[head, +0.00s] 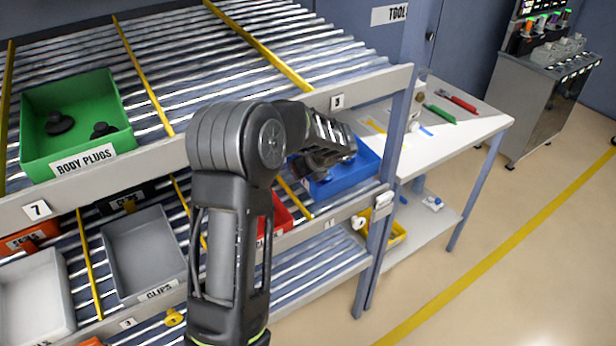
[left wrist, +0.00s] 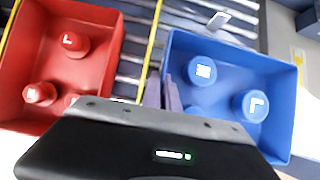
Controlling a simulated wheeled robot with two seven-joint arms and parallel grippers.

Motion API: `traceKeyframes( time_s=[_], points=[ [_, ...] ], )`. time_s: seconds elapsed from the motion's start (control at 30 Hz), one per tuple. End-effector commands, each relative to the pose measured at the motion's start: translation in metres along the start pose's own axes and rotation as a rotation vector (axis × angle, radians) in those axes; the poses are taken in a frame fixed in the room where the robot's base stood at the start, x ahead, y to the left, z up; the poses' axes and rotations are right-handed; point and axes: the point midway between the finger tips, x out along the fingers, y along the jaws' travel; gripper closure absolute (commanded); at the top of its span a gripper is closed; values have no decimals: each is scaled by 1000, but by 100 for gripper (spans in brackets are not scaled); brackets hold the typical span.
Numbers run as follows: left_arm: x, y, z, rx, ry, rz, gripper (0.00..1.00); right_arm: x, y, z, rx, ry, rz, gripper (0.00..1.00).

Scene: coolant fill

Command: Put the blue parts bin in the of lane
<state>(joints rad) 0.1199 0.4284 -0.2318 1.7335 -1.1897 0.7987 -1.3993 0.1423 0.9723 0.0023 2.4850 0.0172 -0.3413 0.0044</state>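The blue parts bin (head: 365,166) is at the right end of the middle rack level in the head view, partly hidden behind my left arm. In the left wrist view the blue bin (left wrist: 228,75) holds dark-blue round parts with white marks. My left gripper (left wrist: 164,92) has its two fingers close together at the bin's left wall, one on each side of it, and looks shut on that wall. In the head view the fingertips are hidden. My right gripper is not in view. I cannot tell whether the bin is raised off the rollers.
A red bin (left wrist: 72,58) with red parts stands left of the blue one. A green bin (head: 70,120) sits on the upper level, a grey bin (head: 143,252) lower left. Yellow dividers separate the roller lanes. A rack post (head: 392,150) and tool table (head: 450,125) are at the right.

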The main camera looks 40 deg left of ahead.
Motion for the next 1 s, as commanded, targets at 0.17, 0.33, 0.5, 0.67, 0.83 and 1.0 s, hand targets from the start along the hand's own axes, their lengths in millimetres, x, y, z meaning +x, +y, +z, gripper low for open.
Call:
traceKeyframes(
  time_s=[0.17,0.33,0.5,0.67,0.83,1.0],
  points=[
    [15,0,8,-1,0,0,100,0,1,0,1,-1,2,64],
    [26,0,0,0,-1,-1,100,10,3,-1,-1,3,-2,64],
    [31,0,-3,-1,-1,-2,100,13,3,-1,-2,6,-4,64],
    [32,0,-3,-1,-1,-2,100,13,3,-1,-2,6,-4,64],
    [31,0,-3,-1,-1,-1,100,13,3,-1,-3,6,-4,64],
    [31,0,-3,-1,-1,-1,84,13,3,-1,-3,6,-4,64]
  ],
)
